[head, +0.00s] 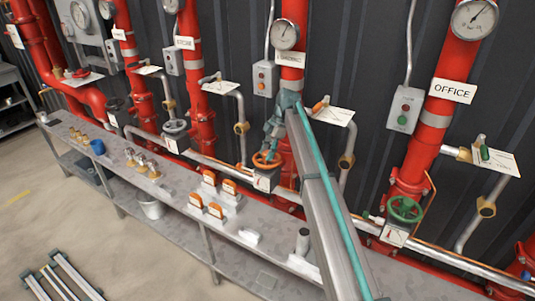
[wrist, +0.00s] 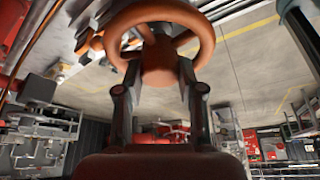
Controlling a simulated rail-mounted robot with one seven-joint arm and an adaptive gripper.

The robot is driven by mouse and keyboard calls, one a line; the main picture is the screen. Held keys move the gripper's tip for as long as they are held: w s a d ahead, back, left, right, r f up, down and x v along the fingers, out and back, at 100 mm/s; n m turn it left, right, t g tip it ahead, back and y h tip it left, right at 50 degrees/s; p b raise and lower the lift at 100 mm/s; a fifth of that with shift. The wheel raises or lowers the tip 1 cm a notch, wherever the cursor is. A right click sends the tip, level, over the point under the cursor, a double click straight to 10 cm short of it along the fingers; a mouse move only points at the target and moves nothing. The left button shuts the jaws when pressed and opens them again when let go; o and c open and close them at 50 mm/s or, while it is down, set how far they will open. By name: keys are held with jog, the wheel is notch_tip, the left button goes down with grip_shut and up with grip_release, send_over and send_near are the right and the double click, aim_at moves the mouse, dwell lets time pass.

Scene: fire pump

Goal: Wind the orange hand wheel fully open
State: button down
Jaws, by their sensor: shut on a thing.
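The orange hand wheel (head: 266,160) sits on a valve on the red pipe below the partly hidden label in the middle of the head view. In the wrist view the hand wheel (wrist: 203,30) fills the upper middle, with its rim and spokes showing. My gripper (wrist: 160,85) is shut on the wheel's hub, a finger on each side of it. In the head view my gripper (head: 270,138) comes down on the wheel from above. A small white gauge plate (head: 263,182) is just below the wheel; I cannot read its pointer.
A green hand wheel (head: 404,210) is on the OFFICE pipe to the right. A dark hand wheel (head: 175,128) is on the STORE pipe to the left. A grey bench (head: 180,195) with several fittings and orange-topped blocks runs below. An orange-handled lever (head: 320,106) is close right of my arm.

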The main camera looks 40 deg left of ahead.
jog(key=shift+w+n+h, duration=0.1)
jog(key=shift+n+h, duration=0.2)
jog(key=shift+n, duration=0.5)
jog(key=n+h, duration=0.1)
jog(key=n, duration=0.2)
jog(key=shift+a+b, duration=0.15)
jog(key=shift+b, duration=0.25)
jog(key=shift+r+n+h, duration=0.1)
jog(key=shift+n+h, duration=0.5)
jog(key=shift+n, duration=0.6)
jog(key=shift+r+p, duration=0.25)
jog(key=shift+p, duration=0.45)
jog(key=c, duration=1.2)
grip_release()
jog(key=shift+f+n, duration=0.15)
jog(key=shift+n, duration=0.25)
jog(key=o, duration=0.3)
jog(key=shift+f, duration=0.15)
jog(key=o, duration=0.4)
jog(key=shift+c, duration=0.2)
jog(key=shift+w, duration=0.1)
